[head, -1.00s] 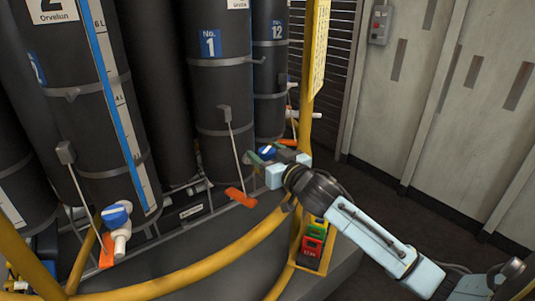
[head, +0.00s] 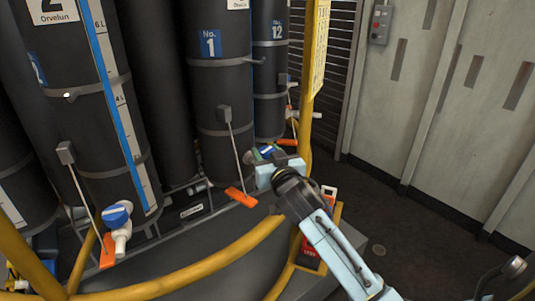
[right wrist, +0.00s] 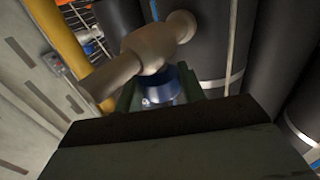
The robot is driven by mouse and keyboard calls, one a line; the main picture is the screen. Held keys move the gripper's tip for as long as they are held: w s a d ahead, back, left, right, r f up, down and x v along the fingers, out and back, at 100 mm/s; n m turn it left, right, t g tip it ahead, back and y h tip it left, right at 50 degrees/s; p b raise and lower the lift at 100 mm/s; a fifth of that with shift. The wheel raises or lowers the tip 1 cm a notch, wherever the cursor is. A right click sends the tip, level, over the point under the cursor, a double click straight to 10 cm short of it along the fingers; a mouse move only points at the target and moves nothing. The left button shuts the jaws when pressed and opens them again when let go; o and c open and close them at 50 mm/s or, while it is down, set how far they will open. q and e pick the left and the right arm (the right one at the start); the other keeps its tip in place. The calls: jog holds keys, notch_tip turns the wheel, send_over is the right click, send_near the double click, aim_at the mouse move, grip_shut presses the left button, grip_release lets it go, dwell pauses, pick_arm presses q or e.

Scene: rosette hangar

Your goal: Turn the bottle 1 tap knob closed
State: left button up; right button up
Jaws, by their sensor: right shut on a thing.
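Bottle 1 (head: 222,95) is a tall dark cylinder with a blue "No. 1" label, standing behind the yellow rail. Its blue tap knob (head: 267,151) shows only in part behind my right gripper (head: 268,163). In the right wrist view the blue knob (right wrist: 180,84) sits under the pale tap body (right wrist: 150,58), between the fingers. My right gripper is shut on the knob. The exact turn of the knob is hard to tell because the gripper hides much of it. My left gripper is not in view.
Bottle 2 (head: 95,115) has its own blue knob (head: 117,215) at left. A curved yellow rail (head: 210,262) and a yellow post (head: 308,90) stand close to my right arm. A red and green button box (head: 310,250) is below it. The floor at right is clear.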

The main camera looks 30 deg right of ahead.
jog(key=shift+h, duration=0.3)
jog(key=o, duration=1)
jog(key=v, duration=1.3)
jog(key=shift+s+a+r, duration=0.1)
jog(key=shift+s, duration=0.05)
